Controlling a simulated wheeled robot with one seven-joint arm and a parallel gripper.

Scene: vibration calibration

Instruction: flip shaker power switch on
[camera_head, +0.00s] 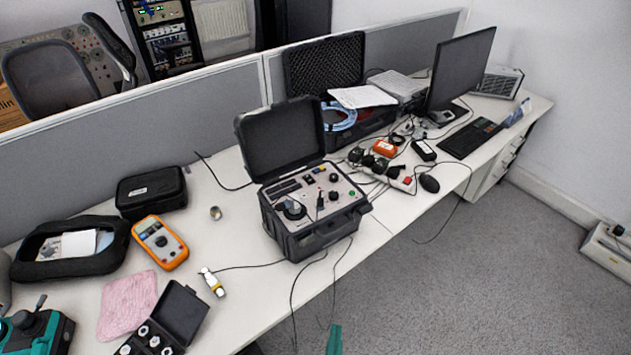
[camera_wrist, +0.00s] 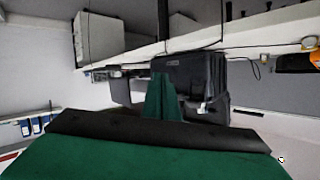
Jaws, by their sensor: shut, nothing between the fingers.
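The shaker is taken to be the open black case (camera_head: 312,220) in the middle of the desk, with its lid up. Its panel (camera_head: 302,190) carries a large dial, sockets, a green button and small coloured parts. The power switch is too small to identify, and its position cannot be told. In the wrist view, my gripper (camera_wrist: 163,98) shows as green fingers closed together and empty. A black case (camera_wrist: 205,75), probably the shaker, is behind the fingers, apparently apart from them. A green tip (camera_head: 334,341) at the bottom of the head view is probably mine, in front of the desk.
An orange multimeter (camera_head: 160,243), a pink cloth (camera_head: 127,304) and a small open black case (camera_head: 180,314) lie left. A power strip (camera_head: 400,181), loose cables, a mouse (camera_head: 429,183) and a monitor (camera_head: 460,68) are right. Cables hang over the front edge. Floor in front is clear.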

